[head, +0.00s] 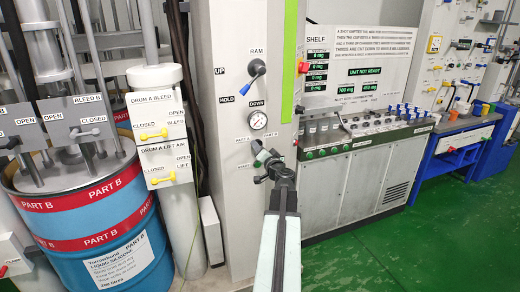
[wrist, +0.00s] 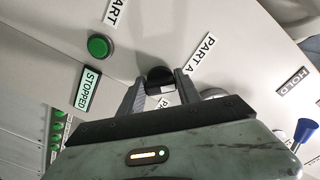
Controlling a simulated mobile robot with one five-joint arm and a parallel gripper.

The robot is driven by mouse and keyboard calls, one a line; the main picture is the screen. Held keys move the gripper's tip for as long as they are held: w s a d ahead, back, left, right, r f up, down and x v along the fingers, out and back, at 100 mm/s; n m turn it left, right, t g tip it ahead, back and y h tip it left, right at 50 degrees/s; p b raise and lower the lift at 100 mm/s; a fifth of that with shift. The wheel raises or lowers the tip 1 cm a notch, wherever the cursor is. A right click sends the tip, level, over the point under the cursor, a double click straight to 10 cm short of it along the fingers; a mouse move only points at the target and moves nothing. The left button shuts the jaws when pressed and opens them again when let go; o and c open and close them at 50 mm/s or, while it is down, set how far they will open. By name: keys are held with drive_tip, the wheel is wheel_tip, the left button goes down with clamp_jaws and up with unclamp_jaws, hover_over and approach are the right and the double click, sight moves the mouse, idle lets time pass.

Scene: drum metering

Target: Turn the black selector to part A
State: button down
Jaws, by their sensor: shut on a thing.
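The black selector (wrist: 158,76) sits on the pale panel in the wrist view. My gripper (wrist: 160,82) is shut on it, with one finger on each side. A third label below the selector is partly hidden by my gripper. In the head view my gripper (head: 268,160) is at the column front, below the gauge, and mostly hides the selector. Which way the selector points cannot be told.
A green button (wrist: 100,46) and a STOPPED label (wrist: 87,88) are left of my gripper. The blue-tipped RAM lever (head: 256,68) and pressure gauge (head: 258,120) are above it on the column. The blue PART B drum (head: 95,225) stands left. Green floor is clear at right.

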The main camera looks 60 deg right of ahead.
drive_tip(key=shift+f, duration=0.1)
idle(0.3)
drive_tip(key=c, duration=0.8)
unclamp_jaws()
drive_tip(key=shift+c, duration=0.2)
drive_tip(key=shift+s, duration=0.1)
drive_tip(key=v, duration=0.7)
drive_tip(key=shift+s+a, duration=0.2)
drive_tip(key=shift+s, duration=0.05)
